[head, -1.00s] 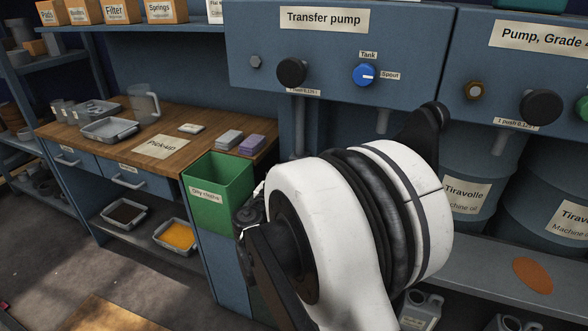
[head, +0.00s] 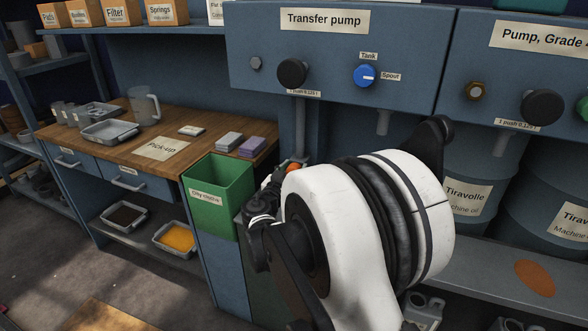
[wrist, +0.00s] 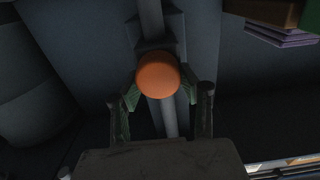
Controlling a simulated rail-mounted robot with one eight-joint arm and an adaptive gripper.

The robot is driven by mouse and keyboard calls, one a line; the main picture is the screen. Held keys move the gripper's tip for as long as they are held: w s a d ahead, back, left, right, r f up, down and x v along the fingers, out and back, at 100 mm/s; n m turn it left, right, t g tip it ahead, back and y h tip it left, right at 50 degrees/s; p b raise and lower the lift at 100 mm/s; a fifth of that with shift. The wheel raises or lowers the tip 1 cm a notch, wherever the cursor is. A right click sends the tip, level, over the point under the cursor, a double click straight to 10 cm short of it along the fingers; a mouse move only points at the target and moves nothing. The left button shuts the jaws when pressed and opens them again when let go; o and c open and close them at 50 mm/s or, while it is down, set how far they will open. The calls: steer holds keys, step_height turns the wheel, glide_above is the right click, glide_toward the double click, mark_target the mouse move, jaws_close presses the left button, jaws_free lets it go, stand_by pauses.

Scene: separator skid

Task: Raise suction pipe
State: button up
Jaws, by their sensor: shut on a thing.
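The grey suction pipe (head: 301,125) hangs below the transfer pump (head: 330,55) in the head view, its lower part hidden behind my arm. It also shows in the wrist view (wrist: 152,20), running between my fingers. An orange round knob (wrist: 158,73) sits at the pipe in the wrist view. Its edge shows in the head view (head: 293,168). My gripper (wrist: 160,94) is shut on the knob, with a green-padded finger on each side. In the head view my gripper is mostly hidden behind my white arm joint.
A green bin (head: 222,185) stands close left of my gripper. A wooden bench (head: 110,135) with trays and a jug is farther left. Blue drums (head: 470,165) stand behind my arm at the right. The blue selector knob (head: 364,76) points toward Spout.

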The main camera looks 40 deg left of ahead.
jaws_close()
step_height(320, 180, up, 18)
steer(key=p, duration=0.6)
steer(key=shift+f, duration=0.25)
steer(key=shift+w+a+r, duration=0.1)
steer(key=o, duration=1.1)
jaws_free()
steer(key=v, duration=1.2)
